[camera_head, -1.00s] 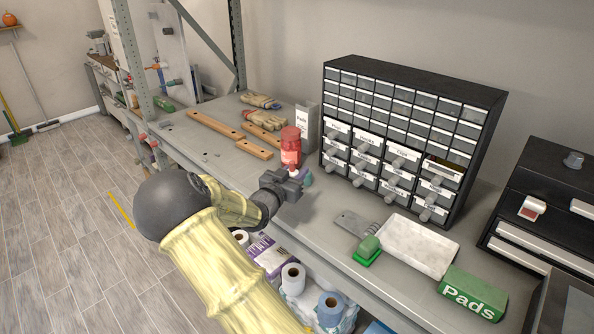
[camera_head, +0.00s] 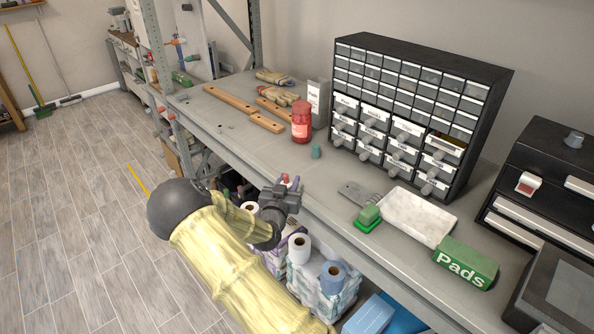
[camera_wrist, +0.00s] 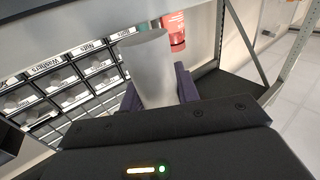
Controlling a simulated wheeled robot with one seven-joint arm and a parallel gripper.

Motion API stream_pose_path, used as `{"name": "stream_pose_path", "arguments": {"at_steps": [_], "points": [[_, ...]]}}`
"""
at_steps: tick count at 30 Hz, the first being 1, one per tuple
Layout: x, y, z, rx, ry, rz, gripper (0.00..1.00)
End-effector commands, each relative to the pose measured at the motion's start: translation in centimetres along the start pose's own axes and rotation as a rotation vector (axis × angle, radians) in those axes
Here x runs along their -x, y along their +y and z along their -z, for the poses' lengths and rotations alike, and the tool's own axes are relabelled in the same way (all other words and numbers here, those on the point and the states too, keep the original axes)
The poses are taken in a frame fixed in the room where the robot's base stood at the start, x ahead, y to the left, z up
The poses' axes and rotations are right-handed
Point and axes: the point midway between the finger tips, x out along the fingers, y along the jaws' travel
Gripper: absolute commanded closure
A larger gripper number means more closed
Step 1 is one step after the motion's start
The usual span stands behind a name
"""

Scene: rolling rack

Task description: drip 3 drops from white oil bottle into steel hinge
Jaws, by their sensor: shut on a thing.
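My gripper (camera_head: 286,190) is in front of the bench's front edge in the head view. In the wrist view, its purple fingers (camera_wrist: 187,84) are shut on the white oil bottle (camera_wrist: 150,62). The bottle is pale, translucent and plain. Its lower part is hidden behind the gripper body, and I cannot make it out clearly in the head view. A flat grey metal piece, seemingly the steel hinge (camera_head: 352,193), lies on the bench to the right of my gripper, beside a green block. The bottle is apart from it.
A drawer cabinet (camera_head: 415,105) stands behind the hinge. A white tray (camera_head: 418,216) and green Pads box (camera_head: 466,263) lie to its right. A red jar (camera_head: 301,122) and small teal piece (camera_head: 316,152) stand left. Paper rolls (camera_head: 300,248) sit below the bench.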

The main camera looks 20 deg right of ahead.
Motion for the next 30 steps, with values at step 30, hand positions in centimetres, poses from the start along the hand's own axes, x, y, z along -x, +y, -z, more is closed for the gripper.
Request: {"name": "stream_pose_path", "arguments": {"at_steps": [30], "points": [[12.4,-5.5,-18.9,-0.029,-0.024,0.658,0.91]]}}
